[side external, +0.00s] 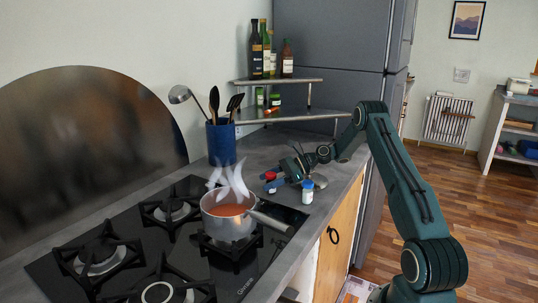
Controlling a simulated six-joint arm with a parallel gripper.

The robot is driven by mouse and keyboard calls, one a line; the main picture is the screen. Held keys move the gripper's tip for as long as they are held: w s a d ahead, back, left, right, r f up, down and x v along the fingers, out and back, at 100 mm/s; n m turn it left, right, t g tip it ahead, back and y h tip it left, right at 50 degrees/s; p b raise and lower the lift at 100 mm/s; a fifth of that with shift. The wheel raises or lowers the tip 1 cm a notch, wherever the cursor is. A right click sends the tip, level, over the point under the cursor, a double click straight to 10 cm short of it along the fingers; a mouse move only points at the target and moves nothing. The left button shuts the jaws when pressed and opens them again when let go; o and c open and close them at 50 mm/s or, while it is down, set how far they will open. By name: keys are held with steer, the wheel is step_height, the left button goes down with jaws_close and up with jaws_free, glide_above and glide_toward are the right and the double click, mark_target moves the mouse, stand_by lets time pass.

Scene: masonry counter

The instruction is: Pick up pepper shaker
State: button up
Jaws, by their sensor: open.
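Two small shakers stand close together on the grey counter near my gripper. One shaker has a red cap (270,177), and its body is partly hidden by or blended with my gripper. The other is a white shaker with a blue cap (307,192), upright at the right. I cannot tell from the picture which is the pepper shaker. My gripper (279,178) is open, low over the counter, pointing left beside the red-capped shaker and to the upper left of the blue-capped one. Its fingertips are small and partly hidden, and contact is unclear.
A steaming pot (229,212) of red liquid sits on the black gas hob (150,245), its handle reaching toward the shakers. A blue utensil holder (221,143) stands behind. A corner shelf (290,117) holds bottles and jars. The counter's right edge is close.

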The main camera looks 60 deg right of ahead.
steer(key=shift+w+a+f, duration=0.25)
steer(key=shift+w+a, duration=0.15)
steer(key=shift+w, duration=0.05)
steer(key=c, duration=1)
